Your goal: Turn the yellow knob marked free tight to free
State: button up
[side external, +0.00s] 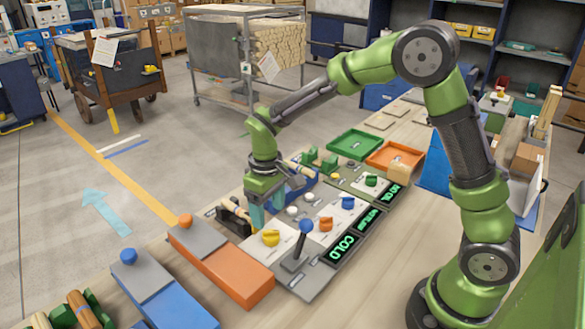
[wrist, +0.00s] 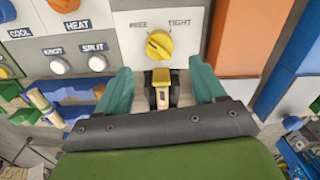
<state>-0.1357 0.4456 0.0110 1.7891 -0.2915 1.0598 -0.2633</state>
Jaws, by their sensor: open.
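The yellow knob (wrist: 159,45) sits on a white plate (wrist: 128,30) beneath the words FREE and TIGHT. I cannot tell for sure which word its ridge points at. In the side view the knob (side external: 270,238) is at the near left part of the console, below and right of my gripper. My gripper (wrist: 162,84) is open, its two teal fingers spread, with nothing held between them. In the side view my gripper (side external: 266,214) hangs just behind the knob, apart from it.
A blue-topped lever (side external: 306,228), an orange knob (side external: 326,224) and lit displays reading COLD (side external: 342,248) share the console. A black holder with a wooden piece (wrist: 161,90) lies beyond the fingers. An orange box (side external: 222,262) stands at left.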

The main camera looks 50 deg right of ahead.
aim_at(270, 230)
notch_tip(270, 230, up, 10)
dwell(0.3)
